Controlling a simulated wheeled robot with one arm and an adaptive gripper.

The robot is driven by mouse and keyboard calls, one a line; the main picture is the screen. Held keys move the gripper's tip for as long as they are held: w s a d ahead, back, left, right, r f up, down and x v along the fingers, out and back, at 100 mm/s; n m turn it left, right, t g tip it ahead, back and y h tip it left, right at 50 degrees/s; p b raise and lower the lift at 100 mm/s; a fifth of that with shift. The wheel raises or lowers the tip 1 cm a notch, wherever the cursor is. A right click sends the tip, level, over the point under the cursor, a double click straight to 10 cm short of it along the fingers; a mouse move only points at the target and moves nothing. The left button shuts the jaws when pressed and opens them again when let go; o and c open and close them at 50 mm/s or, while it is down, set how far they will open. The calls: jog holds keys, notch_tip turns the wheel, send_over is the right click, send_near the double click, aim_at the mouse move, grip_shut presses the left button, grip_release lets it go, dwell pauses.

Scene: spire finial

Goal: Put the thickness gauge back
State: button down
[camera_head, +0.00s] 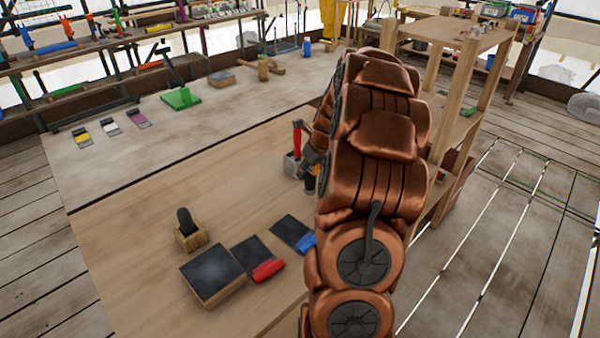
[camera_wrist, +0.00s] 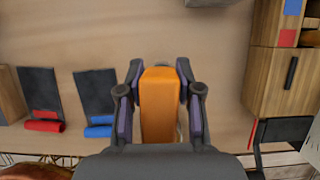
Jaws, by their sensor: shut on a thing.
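My gripper (camera_wrist: 160,115) is shut on an orange block-shaped thing (camera_wrist: 159,100), with one finger on each side of it. This may be the thickness gauge, but I cannot tell for sure. The wrist view shows only its plain orange top; its lower end is hidden by my gripper. In the head view my gripper (camera_head: 309,178) is over the right part of the wooden bench, mostly hidden behind my copper arm, with a little orange showing. Whether the held thing touches the bench cannot be told.
Dark plates with red (camera_head: 267,270) and blue (camera_head: 306,243) handles lie by a dark-topped block (camera_head: 213,273) and a wooden holder (camera_head: 191,236). A red-handled tool (camera_head: 297,140) stands beside my gripper. Yellow, white and purple-ended plates (camera_head: 110,126) lie farther back. The bench's middle is clear.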

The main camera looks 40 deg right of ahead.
jog(key=shift+w+a+p+x, duration=0.2)
jog(key=shift+p+x, duration=0.25)
jog(key=shift+x, duration=0.65)
jog(key=shift+w+a+p+x, duration=0.15)
jog(key=shift+p+x, duration=0.3)
jog(key=shift+x, duration=0.6)
jog(key=shift+d+r, duration=0.1)
jog(key=c, duration=0.7)
grip_release()
jog(key=shift+c, duration=0.2)
